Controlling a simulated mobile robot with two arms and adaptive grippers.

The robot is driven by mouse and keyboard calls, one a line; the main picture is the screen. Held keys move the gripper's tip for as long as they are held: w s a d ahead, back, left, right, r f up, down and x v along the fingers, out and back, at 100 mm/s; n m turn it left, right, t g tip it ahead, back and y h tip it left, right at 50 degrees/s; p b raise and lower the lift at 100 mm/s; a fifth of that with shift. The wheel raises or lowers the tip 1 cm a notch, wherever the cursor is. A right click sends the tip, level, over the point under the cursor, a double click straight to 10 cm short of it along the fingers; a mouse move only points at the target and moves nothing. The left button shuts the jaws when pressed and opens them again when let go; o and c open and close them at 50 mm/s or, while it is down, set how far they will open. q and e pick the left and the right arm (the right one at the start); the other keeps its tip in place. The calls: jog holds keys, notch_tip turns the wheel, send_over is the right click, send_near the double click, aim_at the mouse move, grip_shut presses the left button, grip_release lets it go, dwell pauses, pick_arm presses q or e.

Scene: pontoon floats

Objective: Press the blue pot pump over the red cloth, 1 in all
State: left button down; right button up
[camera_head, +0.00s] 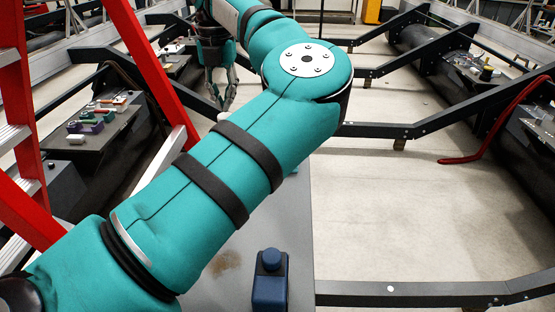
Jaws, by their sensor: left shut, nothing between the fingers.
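The blue pot pump (270,281) stands upright on a grey table (294,225) at the bottom centre, cut off by the lower edge. Its round top (271,259) is bare and nothing touches it. My left arm crosses the picture from the lower left and bends back at the top. My left gripper (222,101) hangs at the top centre-left, fingers pointing down. It is shut and empty, well beyond the pump. I cannot make out a red cloth; my arm hides much of the table. My right gripper is not in view.
A red ladder (150,75) stands at the left, close to my arm. Side benches (85,155) hold small coloured parts. Dark frame beams (420,130) cross the back and right. A red strap (490,140) hangs at the right. Pale floor (420,225) is clear right of the table.

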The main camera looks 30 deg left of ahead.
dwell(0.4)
pick_arm(q)
notch_tip(320, 180, up, 6)
jog(key=p, duration=0.3)
jog(key=shift+p, duration=0.4)
jog(key=shift+f, duration=0.1)
dwell(0.3)
